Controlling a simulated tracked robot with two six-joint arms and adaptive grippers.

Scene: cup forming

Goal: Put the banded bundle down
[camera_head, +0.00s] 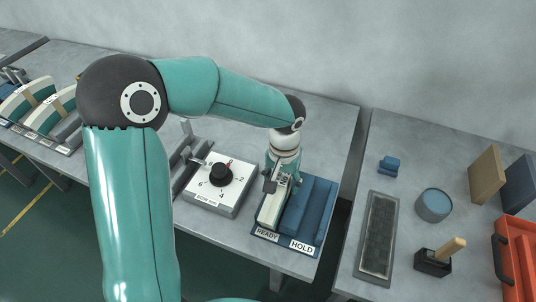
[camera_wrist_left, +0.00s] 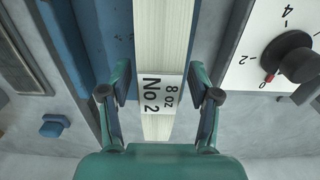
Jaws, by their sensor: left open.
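The banded bundle (camera_wrist_left: 152,40) is a long pale stack with a white band reading "8 oz No 2" in the left wrist view. In the head view the bundle (camera_head: 271,210) lies in the READY lane of the blue tray (camera_head: 322,215). My left gripper (camera_head: 278,182) is over it, partly hiding its far end. In the left wrist view the left gripper (camera_wrist_left: 160,88) is open, with one finger on each side of the bundle and gaps beside it. Whether the bundle rests fully on the tray floor is hidden. My right gripper is not in view.
A white dial box (camera_head: 218,185) stands close left of the tray. Across a gap, the right table has a long dark pad (camera_head: 379,235), a blue round container (camera_head: 433,205), a small blue block (camera_head: 389,165), a wooden-handled tool (camera_head: 440,255) and an orange case (camera_head: 515,260).

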